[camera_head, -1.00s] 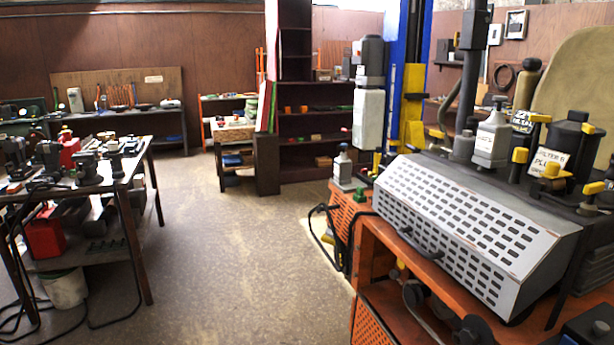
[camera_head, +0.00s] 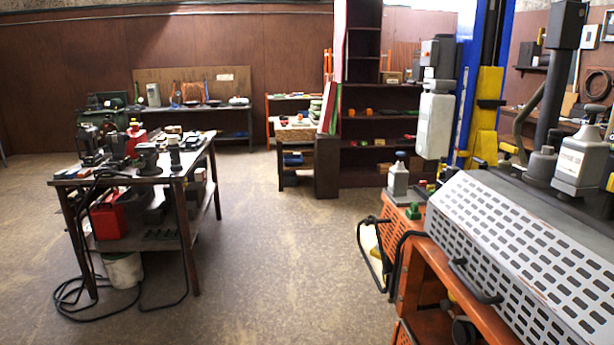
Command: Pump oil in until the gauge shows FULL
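No gauge reading can be made out in this view. A grey bottle-like container with a white label (camera_head: 581,160) stands on the machine at the right; its label is too small to read. A white tank (camera_head: 435,125) hangs by the blue post. I cannot tell which of these holds oil or is the pump. Neither of my grippers shows in the head view.
The grey perforated cover (camera_head: 520,250) and orange cabinet (camera_head: 385,240) fill the lower right. A tool-laden table (camera_head: 130,180) stands at the left, with a cable on the floor. Shelves (camera_head: 375,165) stand at the back. The floor (camera_head: 265,260) between is clear.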

